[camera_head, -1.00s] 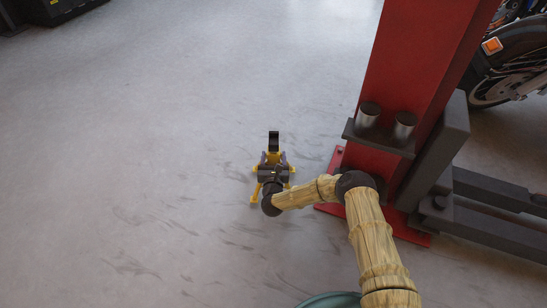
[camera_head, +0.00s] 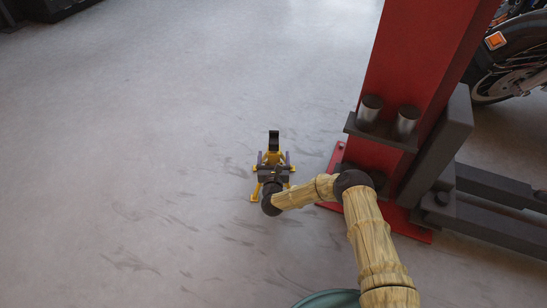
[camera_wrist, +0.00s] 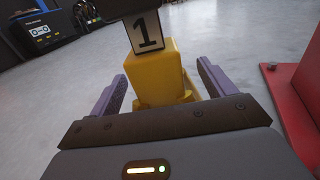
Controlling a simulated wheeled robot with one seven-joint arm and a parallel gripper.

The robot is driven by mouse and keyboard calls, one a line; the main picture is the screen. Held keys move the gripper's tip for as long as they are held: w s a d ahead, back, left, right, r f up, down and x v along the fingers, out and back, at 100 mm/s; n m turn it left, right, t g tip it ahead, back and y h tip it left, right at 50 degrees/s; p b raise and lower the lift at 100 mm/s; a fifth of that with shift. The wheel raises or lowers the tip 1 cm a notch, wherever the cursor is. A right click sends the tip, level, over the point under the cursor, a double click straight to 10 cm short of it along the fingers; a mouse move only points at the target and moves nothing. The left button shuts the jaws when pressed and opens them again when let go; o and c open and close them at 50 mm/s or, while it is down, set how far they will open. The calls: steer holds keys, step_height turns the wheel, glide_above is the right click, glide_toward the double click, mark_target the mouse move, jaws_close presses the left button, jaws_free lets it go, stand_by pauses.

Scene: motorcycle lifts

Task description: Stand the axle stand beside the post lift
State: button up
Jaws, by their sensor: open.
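The yellow axle stand with a black top (camera_head: 273,140) stands upright on the floor, left of the post lift. In the wrist view its yellow column (camera_wrist: 160,70) and a "1" label show between my fingers; its top is cut off and its lower part is partly hidden by my gripper. My gripper (camera_head: 273,160) is open, with one purple finger on each side of the column; in the wrist view (camera_wrist: 160,88) gaps show on both sides. The red post lift (camera_head: 410,70) rises to the right, its red base plate (camera_head: 330,190) a short way from the stand.
Dark lift arms (camera_head: 490,190) extend right from the post near the floor. Two metal cylinders (camera_head: 370,108) sit on a bracket on the post. A motorcycle wheel (camera_head: 505,75) is at upper right. A dark case (camera_wrist: 40,30) lies far left. Floor to the left is clear.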

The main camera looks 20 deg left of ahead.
steer(key=p+v, duration=0.7)
steer(key=v, duration=0.4)
steer(key=shift+s, duration=0.35)
steer(key=shift+d+r, duration=0.1)
steer(key=shift+d, duration=0.05)
